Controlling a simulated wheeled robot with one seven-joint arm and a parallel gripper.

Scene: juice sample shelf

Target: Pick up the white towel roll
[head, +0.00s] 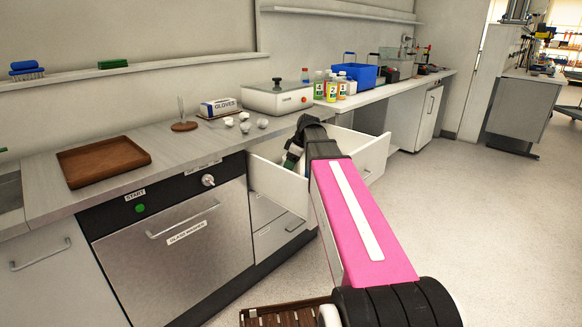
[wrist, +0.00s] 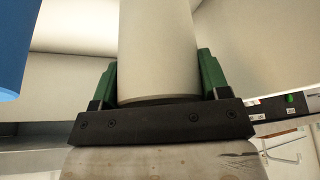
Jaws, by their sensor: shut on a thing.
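The white towel roll (wrist: 157,45) stands between the two green fingers of my gripper (wrist: 158,75) in the wrist view, with a finger against each side. My gripper is shut on it. In the head view my gripper (head: 292,160) is down at the open white drawer (head: 277,184), largely hidden by my pink arm. The roll cannot be clearly made out there.
A blue object (wrist: 14,45) is close at the left in the wrist view. The glass washer (head: 180,240) is left of the drawer. A wooden tray (head: 103,161), a gloves box (head: 218,107), bottles (head: 331,88) and a blue bin (head: 357,74) stand on the counter. Floor at right is clear.

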